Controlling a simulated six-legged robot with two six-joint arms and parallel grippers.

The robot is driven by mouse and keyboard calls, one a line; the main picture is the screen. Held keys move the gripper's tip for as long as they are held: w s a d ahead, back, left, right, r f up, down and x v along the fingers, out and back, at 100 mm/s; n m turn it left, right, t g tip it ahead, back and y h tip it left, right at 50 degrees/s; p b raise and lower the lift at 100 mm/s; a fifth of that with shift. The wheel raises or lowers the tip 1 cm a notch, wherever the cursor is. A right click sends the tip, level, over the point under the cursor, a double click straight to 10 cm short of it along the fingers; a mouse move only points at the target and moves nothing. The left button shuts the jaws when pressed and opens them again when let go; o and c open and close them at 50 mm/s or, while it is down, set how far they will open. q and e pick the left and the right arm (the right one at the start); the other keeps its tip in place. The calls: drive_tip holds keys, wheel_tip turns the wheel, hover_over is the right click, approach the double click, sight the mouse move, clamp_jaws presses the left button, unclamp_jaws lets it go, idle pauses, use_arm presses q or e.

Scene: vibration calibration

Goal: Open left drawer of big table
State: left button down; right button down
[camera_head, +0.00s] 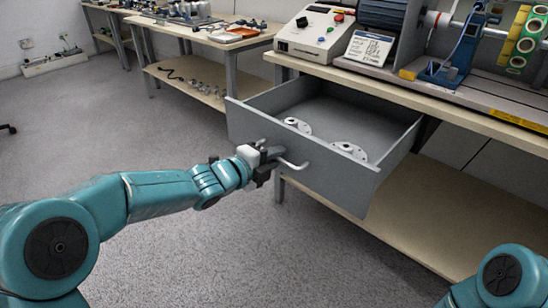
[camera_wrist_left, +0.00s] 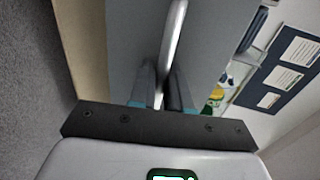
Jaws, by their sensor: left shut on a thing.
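The left drawer (camera_head: 320,165) of the big table (camera_head: 440,108) is grey and stands pulled well out, its inside in view. Two pale round flanged parts lie in it, one at the left (camera_head: 297,125) and one at the right (camera_head: 350,150). My left gripper (camera_head: 277,158) is at the drawer front, shut on its bar handle (camera_head: 294,165). In the left wrist view the handle (camera_wrist_left: 175,45) runs between the two fingers (camera_wrist_left: 160,90). My right gripper is out of view; only part of my right arm shows at the lower right.
On the big table stand a control box (camera_head: 315,32), a sign (camera_head: 369,48) and a machine with a blue clamp (camera_head: 455,60). A lower shelf (camera_head: 400,215) lies under the drawer. Another table (camera_head: 205,35) stands behind at the left.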

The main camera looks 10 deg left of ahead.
use_arm(q)
drive_tip(key=shift+r, duration=0.1)
idle(0.3)
drive_tip(key=c, duration=1.3)
unclamp_jaws()
drive_tip(key=shift+c, duration=0.2)
drive_tip(key=shift+a, duration=0.15)
drive_tip(key=p+v, duration=0.3)
drive_tip(key=v, duration=1.3)
drive_tip(key=shift+s, duration=0.1)
